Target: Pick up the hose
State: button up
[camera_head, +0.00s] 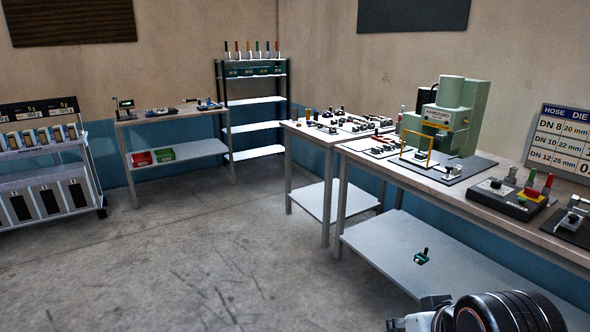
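I cannot single out a hose for certain. The wall sign (562,140) reads HOSE and DIE, with DN 8, DN 10 and DN 12 rows. Several short upright pieces with coloured ends (251,50) stand on top of the dark shelf rack; they are too small to identify.
A green press (445,115) stands on the right workbench (365,158), near a dark control box (506,198). A small dark green item (422,256) lies on the lower shelf. More benches and a left cart (90,160) line the walls. The middle floor is clear.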

aim_at(324, 125)
jog(key=i, duration=3.75)
